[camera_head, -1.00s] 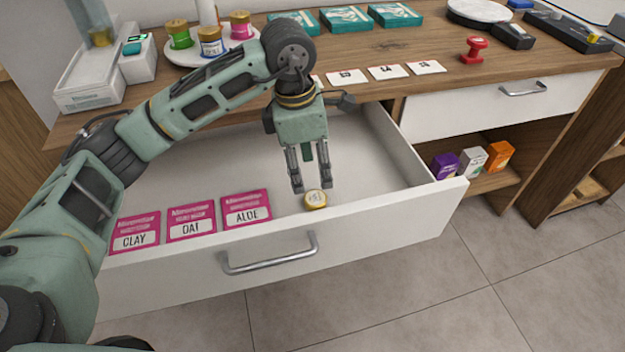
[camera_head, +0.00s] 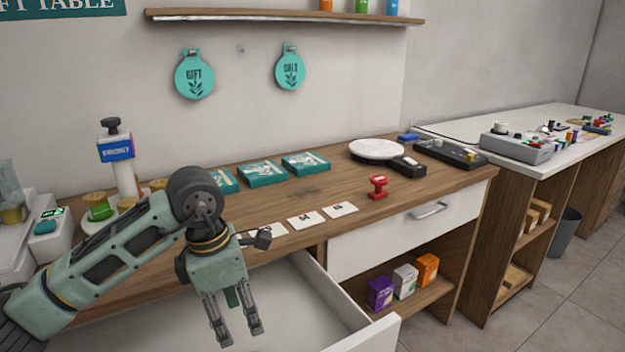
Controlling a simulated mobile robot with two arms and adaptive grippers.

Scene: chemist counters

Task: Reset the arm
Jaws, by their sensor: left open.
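My left arm comes in from the left, over the wooden counter and the open white drawer (camera_head: 318,297). My left gripper (camera_head: 240,340) points down over the drawer, with its two fingers apart and nothing seen between them. My right gripper is not in view.
Teal boxes (camera_head: 262,172), white cards (camera_head: 307,220), a red stamp (camera_head: 377,187) and a round white plate (camera_head: 376,150) are on the counter. A closed drawer (camera_head: 400,233) is at right, with small boxes (camera_head: 405,281) beneath. A shelf (camera_head: 290,17) hangs above.

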